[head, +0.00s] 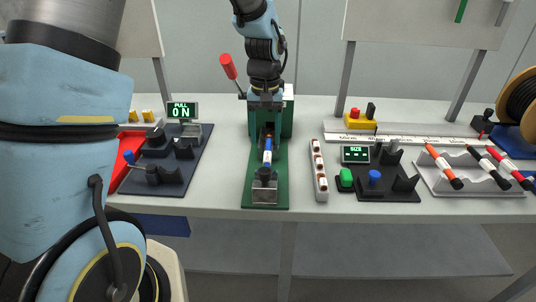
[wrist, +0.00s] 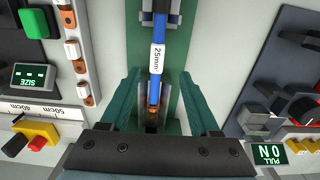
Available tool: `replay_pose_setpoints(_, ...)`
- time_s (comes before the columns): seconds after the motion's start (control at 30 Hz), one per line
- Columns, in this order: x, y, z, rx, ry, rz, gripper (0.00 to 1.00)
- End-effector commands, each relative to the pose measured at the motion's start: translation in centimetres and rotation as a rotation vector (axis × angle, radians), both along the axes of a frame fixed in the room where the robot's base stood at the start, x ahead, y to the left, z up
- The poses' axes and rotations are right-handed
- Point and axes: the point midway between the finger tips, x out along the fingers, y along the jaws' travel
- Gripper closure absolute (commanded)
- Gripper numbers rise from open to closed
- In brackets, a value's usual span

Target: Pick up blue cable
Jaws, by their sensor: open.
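The blue cable (head: 267,150) lies lengthwise along the green press fixture (head: 250,170) in the middle of the bench. In the wrist view the cable (wrist: 153,92) carries a white "25mm" label and its near end shows copper. My gripper (head: 266,108) is above the rear part of the fixture, coming down from behind. In the wrist view my gripper (wrist: 160,80) is open, with one finger on each side of the cable and a gap to it on both sides. I cannot tell how high the fingertips are above the cable.
A red-handled lever (head: 228,67) stands left of my gripper. A white strip with copper pieces (head: 319,170) and a SIZE panel (head: 378,190) lie right of the fixture. A PULL ON tester (head: 165,165) is to the left.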

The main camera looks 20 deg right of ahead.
Motion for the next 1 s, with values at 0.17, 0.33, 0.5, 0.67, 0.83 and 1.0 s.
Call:
replay_pose_setpoints(0.17,-0.1,-0.2,-1.2,0.003,0.004,0.0,0.38)
replay_pose_setpoints(0.33,-0.2,-0.6,-3.4,0.003,0.004,0.0,0.38)
replay_pose_setpoints(0.5,-0.1,-0.6,-5.1,0.0,0.001,0.001,0.38)
replay_pose_setpoints(0.67,-0.1,-0.6,-5.4,0.0,0.0,0.001,0.38)
replay_pose_setpoints(0.83,-0.1,-0.6,-5.4,0.0,0.0,0.001,0.44)
replay_pose_setpoints(1.0,-0.1,-0.6,-5.3,0.0,0.0,0.001,0.63)
